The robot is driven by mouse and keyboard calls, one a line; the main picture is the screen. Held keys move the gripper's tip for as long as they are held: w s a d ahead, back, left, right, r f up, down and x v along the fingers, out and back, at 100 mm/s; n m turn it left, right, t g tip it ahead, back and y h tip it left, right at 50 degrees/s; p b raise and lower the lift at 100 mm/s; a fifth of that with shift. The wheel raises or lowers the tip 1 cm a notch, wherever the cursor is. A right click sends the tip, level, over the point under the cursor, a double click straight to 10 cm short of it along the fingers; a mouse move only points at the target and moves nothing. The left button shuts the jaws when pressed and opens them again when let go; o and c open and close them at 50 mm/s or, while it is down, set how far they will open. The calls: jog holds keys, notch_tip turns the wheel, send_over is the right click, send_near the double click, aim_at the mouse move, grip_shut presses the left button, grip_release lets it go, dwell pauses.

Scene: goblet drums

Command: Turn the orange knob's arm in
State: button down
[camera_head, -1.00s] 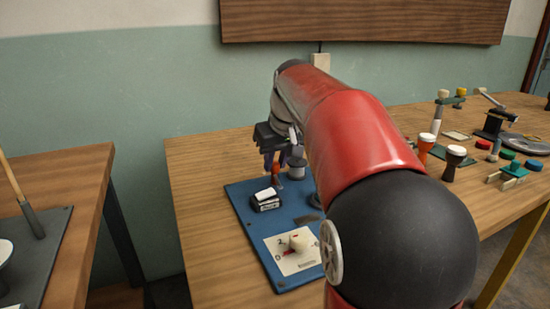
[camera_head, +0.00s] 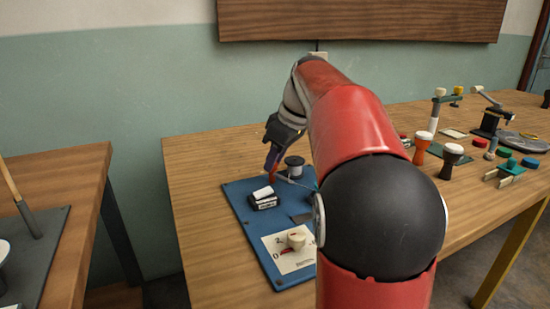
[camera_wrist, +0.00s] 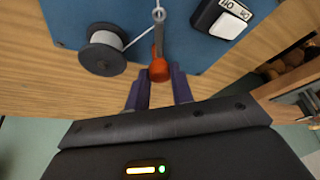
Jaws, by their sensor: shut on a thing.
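The orange knob (camera_wrist: 159,69) sits at the end of a grey metal arm (camera_wrist: 158,36) at the blue board's edge in the wrist view. The arm's round far end lies over the board. My gripper (camera_wrist: 160,84) is shut on the orange knob, with one dark purple finger on either side. In the head view my gripper (camera_head: 271,164) reaches down and tilts at the far end of the blue board (camera_head: 241,206); only a bit of orange (camera_head: 272,175) shows below it.
A grey spool (camera_wrist: 103,50) with a white cord running toward the metal arm stands close by. A black-and-white rocker switch (camera_head: 264,199) and a cream dial (camera_head: 296,238) are on the board. Goblet drums (camera_head: 422,146) and other items stand at right.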

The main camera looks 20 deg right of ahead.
aim_at(287, 187)
dwell(0.3)
jog(key=c, duration=1.2)
grip_release()
jog(key=v, duration=0.7)
jog(key=shift+r, duration=0.4)
jog(key=shift+s+d, duration=0.1)
jog(key=shift+s, duration=0.05)
